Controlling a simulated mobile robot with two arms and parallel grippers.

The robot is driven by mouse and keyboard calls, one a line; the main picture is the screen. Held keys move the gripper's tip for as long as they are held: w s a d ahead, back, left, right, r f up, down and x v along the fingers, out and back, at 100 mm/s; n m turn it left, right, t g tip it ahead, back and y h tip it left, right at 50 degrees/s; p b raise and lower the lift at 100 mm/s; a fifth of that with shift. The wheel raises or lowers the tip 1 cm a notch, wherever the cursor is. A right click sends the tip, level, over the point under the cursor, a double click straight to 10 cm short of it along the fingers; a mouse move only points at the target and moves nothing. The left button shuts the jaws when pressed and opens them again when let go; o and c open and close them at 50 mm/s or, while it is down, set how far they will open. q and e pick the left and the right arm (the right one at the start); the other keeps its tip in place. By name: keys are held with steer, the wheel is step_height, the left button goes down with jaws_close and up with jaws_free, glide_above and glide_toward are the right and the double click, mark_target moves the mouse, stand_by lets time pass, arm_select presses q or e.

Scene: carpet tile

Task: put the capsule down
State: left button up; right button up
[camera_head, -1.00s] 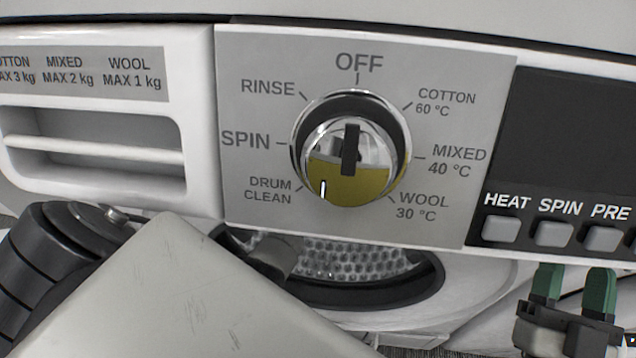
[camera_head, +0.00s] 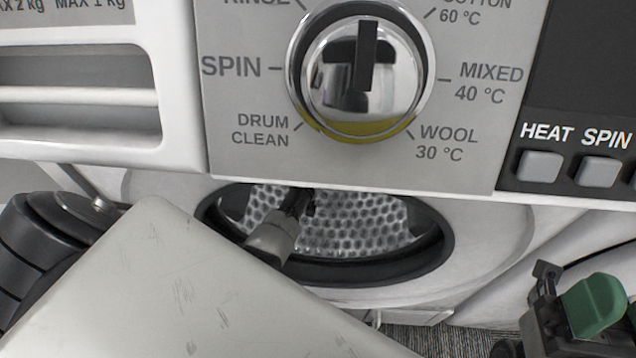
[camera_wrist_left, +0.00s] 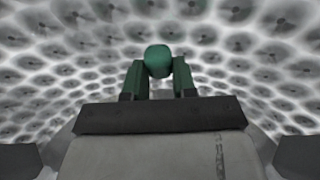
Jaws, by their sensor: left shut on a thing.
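The capsule (camera_wrist_left: 158,60) is a rounded green thing in the left wrist view. It sits between the green fingertips of my left gripper (camera_wrist_left: 159,76), which is shut on it. The perforated metal drum (camera_wrist_left: 60,60) surrounds the gripper there; I cannot tell whether the capsule touches the drum wall. In the head view my left arm reaches through the round dark-rimmed opening of the washing machine (camera_head: 440,245), and the capsule cannot be made out. The drum's inside (camera_head: 360,228) shows behind the arm. My right gripper (camera_head: 616,308) is at the lower right, green-tipped, open and empty, partly cut off.
The control panel (camera_head: 240,110) with its round knob (camera_head: 365,75) overhangs the opening. Buttons (camera_head: 540,166) sit at its right and a recessed handle (camera_head: 80,120) at its left. A large grey surface covers the lower left. Some grey carpet (camera_head: 435,340) shows below.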

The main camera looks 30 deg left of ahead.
stand_by(0.3)
arm_select(q)
steer(key=shift+f, duration=0.15)
steer(key=o, duration=0.9)
